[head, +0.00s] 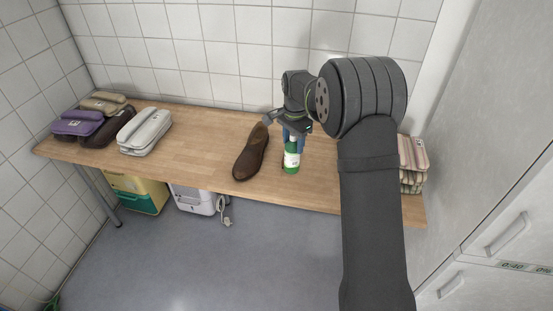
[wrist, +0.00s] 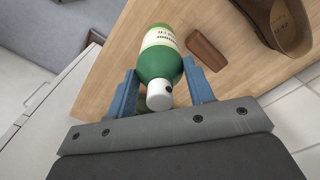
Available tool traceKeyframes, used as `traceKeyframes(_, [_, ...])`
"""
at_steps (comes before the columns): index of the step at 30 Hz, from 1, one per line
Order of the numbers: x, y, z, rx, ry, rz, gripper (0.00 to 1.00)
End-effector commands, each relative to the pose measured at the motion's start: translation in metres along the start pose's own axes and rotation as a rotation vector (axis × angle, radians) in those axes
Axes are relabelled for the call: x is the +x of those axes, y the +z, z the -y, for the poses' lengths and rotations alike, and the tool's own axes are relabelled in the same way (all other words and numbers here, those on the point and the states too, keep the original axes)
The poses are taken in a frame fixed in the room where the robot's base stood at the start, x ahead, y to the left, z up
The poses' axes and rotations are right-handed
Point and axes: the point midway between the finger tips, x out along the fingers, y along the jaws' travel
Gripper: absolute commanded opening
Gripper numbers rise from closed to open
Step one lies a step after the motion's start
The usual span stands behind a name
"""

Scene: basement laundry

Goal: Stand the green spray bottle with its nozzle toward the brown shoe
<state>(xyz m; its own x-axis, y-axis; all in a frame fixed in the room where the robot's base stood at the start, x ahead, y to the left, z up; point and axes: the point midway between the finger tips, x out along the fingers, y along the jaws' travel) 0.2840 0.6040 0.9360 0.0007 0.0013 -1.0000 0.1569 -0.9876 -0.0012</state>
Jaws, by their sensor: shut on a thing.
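The green spray bottle (head: 291,167) has a white label and a white top. It also shows in the wrist view (wrist: 160,62), between the two blue fingers of my gripper (head: 294,134). My gripper is shut on the bottle near its upper part. In the wrist view a small dark spot, perhaps the nozzle opening, shows on the right of the white top. I cannot tell whether the base touches the table. The brown shoe (head: 251,152) lies left of the bottle, apart from it. Part of it shows at the upper right of the wrist view (wrist: 285,22).
The wooden table (head: 200,142) is clear left of the shoe. Striped folded cloths (head: 413,155) lie right. A small brown block (wrist: 207,49) lies beside the bottle.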

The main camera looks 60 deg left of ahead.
Motion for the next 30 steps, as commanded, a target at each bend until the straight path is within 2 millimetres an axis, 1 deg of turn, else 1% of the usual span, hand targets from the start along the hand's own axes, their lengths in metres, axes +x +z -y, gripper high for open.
traceKeyframes(1, [0.008, 0.007, 0.011, -0.003, 0.001, 0.0, 0.02])
traceKeyframes(3, [0.017, 0.013, 0.024, -0.003, 0.001, 0.0, 0.02])
traceKeyframes(6, [0.026, 0.021, 0.038, -0.003, 0.0, 0.0, 0.02])
traceKeyframes(9, [0.032, 0.026, 0.047, -0.001, -0.001, -0.001, 0.02])
traceKeyframes(14, [0.04, 0.028, 0.051, 0.0, 0.001, 0.0, 0.02])
traceKeyframes(21, [0.072, 0.028, 0.05, 0.0, 0.001, 0.0, 0.02])
traceKeyframes(30, [0.075, 0.028, 0.05, 0.0, -0.001, -0.001, 0.02])
